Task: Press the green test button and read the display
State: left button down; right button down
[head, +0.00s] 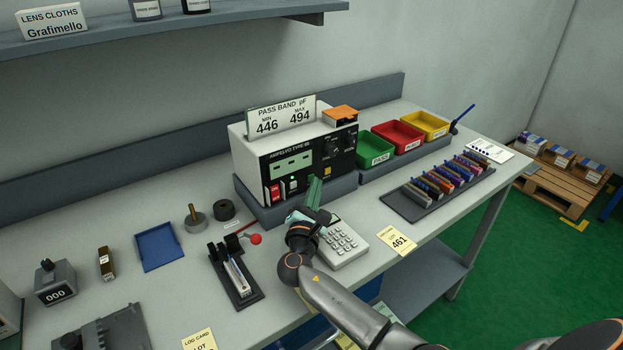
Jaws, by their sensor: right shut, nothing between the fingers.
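The tester (240,158) is a white box with a black front, standing on a grey base at the back of the bench. Its display (292,165) is a pale green panel; the marks on it are too small to read. A small green light (291,178) glows below the display. My right gripper (315,184) is shut and empty, its fingers pointing up in front of the lower front panel. I cannot make out a green test button; the gripper covers part of the panel, and I cannot tell whether it touches it. My left gripper is not in view.
A sign (281,117) on the tester reads pass band 446 to 494. A calculator (343,246) lies close beside my right gripper. Green (375,160), red (410,145) and yellow (436,131) bins stand to the right. A red-knobbed lever fixture (240,272) is at left.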

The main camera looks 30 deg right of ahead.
jog(key=shift+w, duration=0.25)
jog(key=shift+s, duration=0.1)
dwell(0.5)
jog(key=shift+s+p, duration=0.35)
jog(key=shift+s, duration=0.35)
jog(key=shift+s+d+r+p, duration=0.15)
jog(key=shift+s+p, duration=0.75)
jog(key=shift+s, duration=0.55)
jog(key=shift+s+d+p, duration=0.1)
jog(key=shift+s+p, duration=0.3)
jog(key=shift+s, duration=0.65)
jog(key=shift+f, duration=0.2)
